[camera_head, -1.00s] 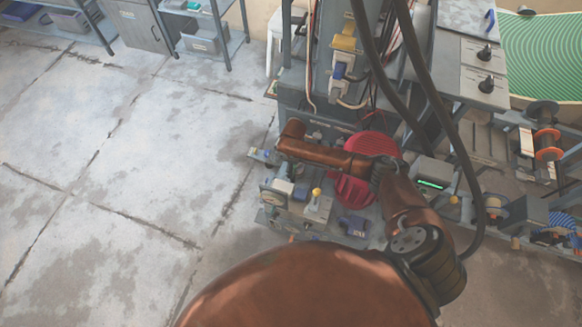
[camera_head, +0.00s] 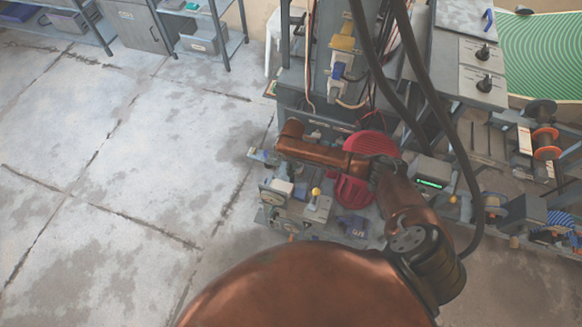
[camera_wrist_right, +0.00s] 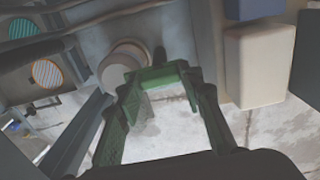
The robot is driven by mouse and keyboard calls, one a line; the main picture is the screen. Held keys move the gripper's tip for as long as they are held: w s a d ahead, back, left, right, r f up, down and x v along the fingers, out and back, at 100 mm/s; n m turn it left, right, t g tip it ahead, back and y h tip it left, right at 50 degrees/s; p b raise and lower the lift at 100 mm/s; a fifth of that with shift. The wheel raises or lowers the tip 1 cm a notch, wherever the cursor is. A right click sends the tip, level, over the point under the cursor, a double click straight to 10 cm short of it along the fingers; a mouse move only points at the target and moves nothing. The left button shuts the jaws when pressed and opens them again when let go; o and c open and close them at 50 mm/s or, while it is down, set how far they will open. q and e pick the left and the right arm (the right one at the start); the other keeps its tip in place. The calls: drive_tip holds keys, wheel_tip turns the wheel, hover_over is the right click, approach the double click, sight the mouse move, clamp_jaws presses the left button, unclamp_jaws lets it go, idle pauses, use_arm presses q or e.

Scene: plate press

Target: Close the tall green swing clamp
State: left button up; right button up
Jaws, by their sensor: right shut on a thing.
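In the right wrist view, my right gripper (camera_wrist_right: 158,84) has its two green fingers closing in from both sides on a green piece between the tips. I take this piece for the green swing clamp (camera_wrist_right: 154,75); it is close in colour to the fingers, so its outline is hard to separate. A pale round cylinder (camera_wrist_right: 124,62) is just left of the tips. In the head view my right arm reaches over the bench, and its gripper and the clamp are hidden beneath the copper links. My left gripper is not in view.
The head view shows a red ribbed round part (camera_head: 355,190), a small yellow-knobbed fixture (camera_head: 316,192) and a box with a green display (camera_head: 431,183) around my arm. A cream block (camera_wrist_right: 258,65) stands right of the gripper. Open floor (camera_head: 130,170) lies left.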

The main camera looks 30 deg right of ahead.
drive_tip(key=n+p, duration=0.1)
drive_tip(key=n, duration=0.2)
drive_tip(key=shift+a+r, duration=0.1)
drive_tip(key=shift+a, duration=0.05)
drive_tip(key=n+p, duration=0.1)
drive_tip(key=n, duration=0.3)
drive_tip(key=shift+n, duration=0.3)
drive_tip(key=n, duration=0.4)
drive_tip(key=shift+n, duration=0.3)
drive_tip(key=n, duration=0.5)
drive_tip(key=shift+s+n, duration=0.1)
drive_tip(key=shift+n, duration=0.3)
drive_tip(key=o, duration=1.2)
drive_tip(key=shift+c, duration=0.2)
wheel_tip(320, 180, up, 12)
